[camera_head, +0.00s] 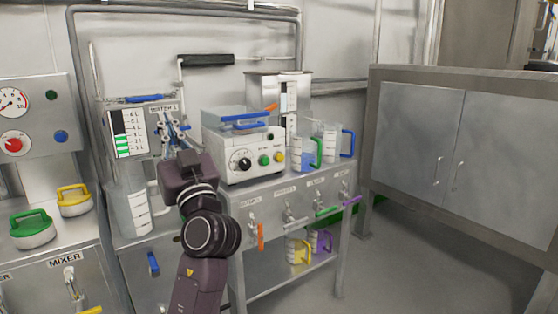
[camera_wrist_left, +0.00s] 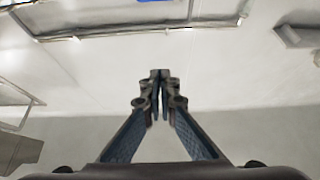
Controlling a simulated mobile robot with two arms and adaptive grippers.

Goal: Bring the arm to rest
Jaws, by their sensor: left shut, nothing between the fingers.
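My left arm rises from the bottom of the head view, with its dark wrist and left gripper (camera_head: 174,128) pointing up in front of the water station. In the left wrist view the left gripper (camera_wrist_left: 160,75) is shut, its fingertips together with nothing between them. Behind it in that view are a pale wall and blurred pipes. My right gripper is in neither view.
A metal bench (camera_head: 268,190) holds a white control box (camera_head: 243,160) and clear jugs with green (camera_head: 308,150) and blue (camera_head: 335,140) handles. A steel cabinet (camera_head: 460,140) stands at the right. A mixer panel (camera_head: 35,115) is at the left. Grey floor (camera_head: 400,260) is clear.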

